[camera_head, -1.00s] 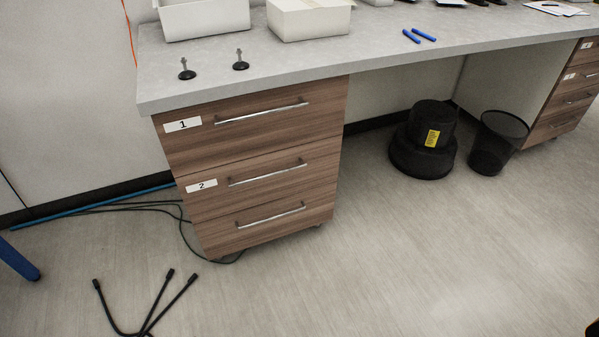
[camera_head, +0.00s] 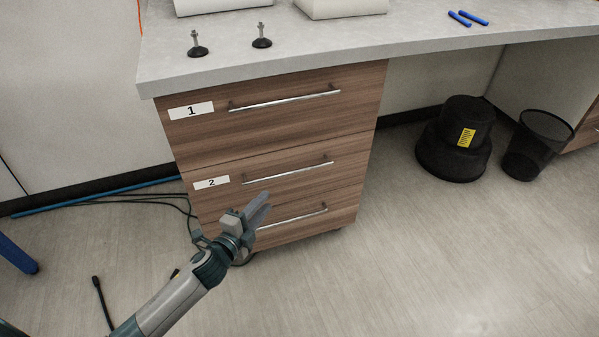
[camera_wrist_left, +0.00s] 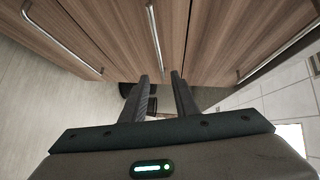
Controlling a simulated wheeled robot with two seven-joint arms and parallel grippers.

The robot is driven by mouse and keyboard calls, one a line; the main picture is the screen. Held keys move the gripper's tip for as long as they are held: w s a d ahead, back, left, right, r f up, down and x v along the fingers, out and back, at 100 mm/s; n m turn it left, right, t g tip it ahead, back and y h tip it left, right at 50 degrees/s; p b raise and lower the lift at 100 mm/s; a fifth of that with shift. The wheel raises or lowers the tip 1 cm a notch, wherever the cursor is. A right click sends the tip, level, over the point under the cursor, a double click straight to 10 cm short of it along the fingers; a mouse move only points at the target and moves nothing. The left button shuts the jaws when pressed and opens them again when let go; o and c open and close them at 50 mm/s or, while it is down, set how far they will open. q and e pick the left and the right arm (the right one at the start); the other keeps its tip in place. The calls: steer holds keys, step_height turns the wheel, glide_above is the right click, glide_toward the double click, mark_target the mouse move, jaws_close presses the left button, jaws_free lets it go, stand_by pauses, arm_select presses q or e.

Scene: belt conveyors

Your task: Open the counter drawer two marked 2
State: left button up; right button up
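The counter drawer marked 2 (camera_head: 346,160) is the middle wooden drawer of the pedestal and is shut. Its white label (camera_head: 211,183) is at the left of its front, and its silver bar handle (camera_head: 288,172) runs across the front. My left gripper (camera_head: 264,206) is in front of the pedestal, overlapping the lower drawer in the head view. Its fingers are apart with nothing between them. In the left wrist view, the gripper (camera_wrist_left: 160,76) points at the drawer fronts, and the middle handle (camera_wrist_left: 155,40) lies ahead of the fingers, apart from them. My right gripper is out of view.
Drawer 1 (camera_head: 270,120) is above, and an unmarked drawer with a handle (camera_head: 292,216) is below; both are shut. The grey countertop (camera_head: 350,45) overhangs them. Black cables (camera_head: 150,199) lie on the floor at left. A black stool (camera_head: 455,150) and mesh bin (camera_head: 535,150) stand at right.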

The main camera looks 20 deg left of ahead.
mark_target(289, 174)
arm_select(q)
steer(key=shift+w, duration=0.15)
